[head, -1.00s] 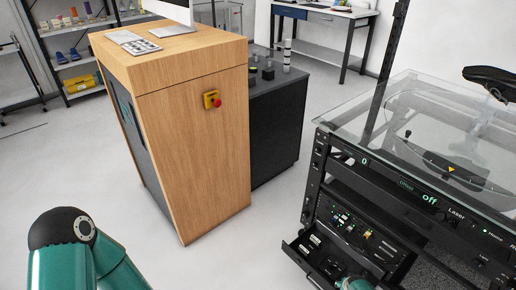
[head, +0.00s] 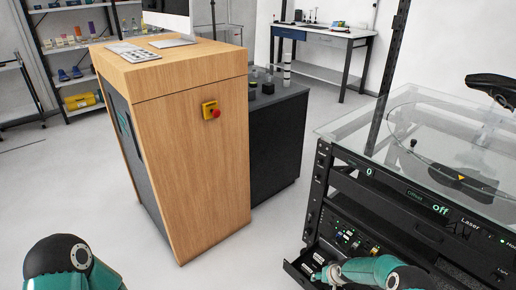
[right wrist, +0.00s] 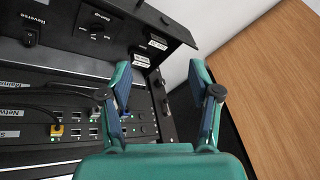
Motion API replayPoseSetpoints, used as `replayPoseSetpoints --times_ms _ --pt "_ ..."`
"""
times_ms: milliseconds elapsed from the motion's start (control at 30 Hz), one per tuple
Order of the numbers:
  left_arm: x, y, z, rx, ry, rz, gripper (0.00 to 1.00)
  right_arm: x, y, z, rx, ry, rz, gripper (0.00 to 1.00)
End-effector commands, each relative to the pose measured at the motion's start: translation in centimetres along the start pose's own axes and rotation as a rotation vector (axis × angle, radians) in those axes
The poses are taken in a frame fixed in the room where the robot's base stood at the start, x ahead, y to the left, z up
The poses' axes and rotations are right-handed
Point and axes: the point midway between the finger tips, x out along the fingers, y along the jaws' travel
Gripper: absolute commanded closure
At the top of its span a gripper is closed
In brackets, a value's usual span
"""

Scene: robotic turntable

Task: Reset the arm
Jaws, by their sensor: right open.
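My right arm comes in at the bottom right of the head view, teal, in front of the black rack (head: 318,185). My right gripper (head: 322,273) is beside the rack's low pulled-out tray (head: 296,268). In the right wrist view my right gripper (right wrist: 162,78) is open with nothing between its two fingers. Beyond the fingers are a panel of ports and cables (right wrist: 65,115) and a black flap with switches (right wrist: 105,30). Of my left arm only a teal and black joint shows at the bottom left of the head view; its gripper is out of frame.
A wooden cabinet (head: 190,150) with a red emergency button (head: 215,113) stands left of the rack. A dark low unit (head: 275,145) is behind it. The rack has a glass top (head: 410,125). Pale floor lies between cabinet and rack.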

Motion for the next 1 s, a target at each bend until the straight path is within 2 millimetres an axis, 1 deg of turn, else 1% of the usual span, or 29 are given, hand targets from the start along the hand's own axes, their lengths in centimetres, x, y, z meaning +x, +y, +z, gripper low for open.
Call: replayPoseSetpoints --times_ms 33,67,100,167,200,267,300,367,400,500,567,600,800,833,867,900,1000 --pt "0.8 -0.3 0.0 0.0 0.0 0.0 0.6 -0.6 -1.4 1.6 -0.004 -0.026 -0.026 0.38" --pt "1.0 -0.4 0.0 0.0 0.0 0.0 0.6 -1.2 -2.1 2.7 -0.005 -0.042 -0.041 0.38" --pt "1.3 -0.5 0.0 0.0 0.0 0.0 0.6 -2.0 -3.1 4.1 -0.003 -0.062 -0.06 0.38" --pt "1.7 -0.6 0.0 0.0 0.0 0.0 0.6 -3.2 -4.5 6.5 0.0 -0.095 -0.085 0.38" --pt "1.9 -0.7 0.0 0.0 0.0 0.0 0.6 -4.1 -5.2 8.1 0.003 -0.116 -0.1 0.38" --pt "2.2 -0.8 0.0 0.0 0.0 0.0 0.6 -5.6 -6.3 10.8 0.009 -0.151 -0.12 0.38" --pt "2.4 -0.9 0.0 0.0 0.0 0.0 0.6 -6.7 -6.9 12.7 0.013 -0.175 -0.132 0.38" --pt "2.6 -1.0 0.0 0.0 0.0 0.0 0.6 -8.2 -7.5 15.5 0.019 -0.209 -0.142 0.38" --pt "2.7 -1.0 0.0 0.0 0.0 0.0 0.6 -9.2 -7.9 17.3 0.024 -0.231 -0.148 0.38" --pt "2.9 -1.0 0.0 0.0 0.0 0.0 0.6 -11.7 -8.4 21.4 0.038 -0.281 -0.155 0.38" --pt "2.9 -1.0 0.0 0.0 0.0 0.0 0.6 -13.0 -8.5 23.7 0.048 -0.31 -0.156 0.38" --pt "2.8 -1.0 0.0 0.0 0.0 0.0 0.6 -13.9 -8.5 25.1 0.056 -0.33 -0.155 0.38" --pt "2.8 -1.0 0.0 0.0 0.0 0.0 0.6 -17.7 -8.3 32.2 0.079 -0.421 -0.139 0.38" --pt "2.8 -1.0 0.0 0.0 0.0 0.0 0.6 -17.9 -8.1 32.3 0.081 -0.404 -0.132 0.38" --pt "2.8 -1.0 0.0 0.0 0.0 0.0 0.6 -17.3 -8.0 30.9 0.056 -0.351 -0.134 0.38" --pt "0.9 -0.3 0.0 -0.001 -0.001 0.0 0.6 -19.2 -8.4 30.3 0.057 -0.361 -0.135 0.38" --pt "-1.1 0.4 0.0 0.0 0.001 0.0 0.6 -21.1 -8.8 29.7 0.059 -0.365 -0.136 0.38"
